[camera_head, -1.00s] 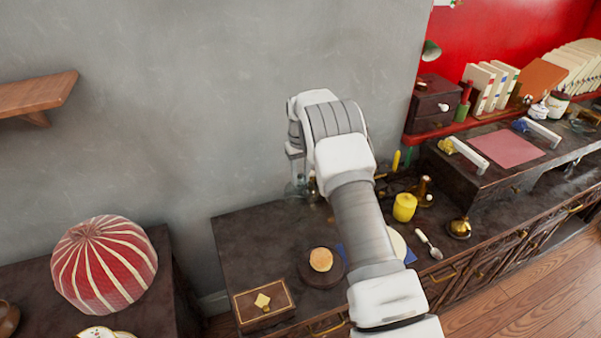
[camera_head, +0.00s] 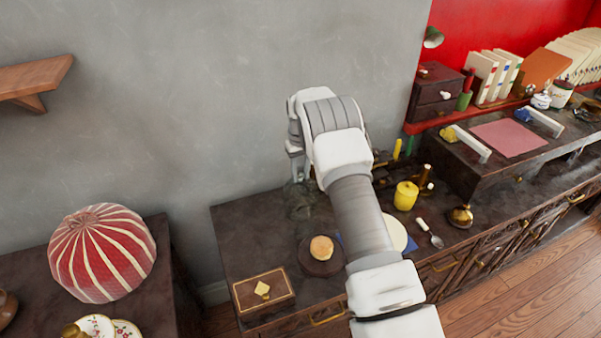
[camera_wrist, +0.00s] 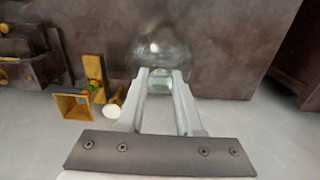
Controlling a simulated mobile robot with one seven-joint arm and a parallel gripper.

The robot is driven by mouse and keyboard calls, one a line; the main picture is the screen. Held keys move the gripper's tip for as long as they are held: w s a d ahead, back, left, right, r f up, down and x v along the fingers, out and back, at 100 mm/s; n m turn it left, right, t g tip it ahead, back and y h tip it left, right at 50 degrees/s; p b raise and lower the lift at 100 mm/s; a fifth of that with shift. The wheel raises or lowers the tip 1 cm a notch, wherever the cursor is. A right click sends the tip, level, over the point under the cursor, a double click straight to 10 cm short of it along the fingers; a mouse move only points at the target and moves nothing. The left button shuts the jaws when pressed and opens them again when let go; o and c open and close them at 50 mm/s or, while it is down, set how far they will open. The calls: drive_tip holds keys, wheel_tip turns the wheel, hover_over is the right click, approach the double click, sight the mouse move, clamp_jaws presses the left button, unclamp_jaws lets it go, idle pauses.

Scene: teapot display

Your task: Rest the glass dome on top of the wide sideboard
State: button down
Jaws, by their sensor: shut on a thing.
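The clear glass dome (camera_head: 302,203) shows faintly below my gripper (camera_head: 296,168) in the head view, over the back left part of the wide dark sideboard (camera_head: 250,232). In the wrist view, my gripper (camera_wrist: 160,76) is shut on the near end of the glass dome (camera_wrist: 160,50), with the fingers on either side of it. The dark sideboard top (camera_wrist: 225,40) shows behind and through the glass. The dome's lower edge is too faint to tell whether it touches the sideboard. My arm hides part of the sideboard.
A wooden box (camera_head: 263,293) and a round item on a dark plate (camera_head: 321,248) stand in front. A yellow pot (camera_head: 406,195) and brass pieces stand to the right. A red striped dome-shaped thing (camera_head: 102,252) is on separate furniture at left. The sideboard's left back is fairly clear.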

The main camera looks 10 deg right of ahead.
drive_tip(key=shift+f+b, duration=0.35)
drive_tip(key=shift+f, duration=0.2)
unclamp_jaws()
idle(0.5)
drive_tip(key=shift+r, duration=0.15)
drive_tip(key=shift+r+p, duration=1.45)
drive_tip(key=shift+r, duration=1.4)
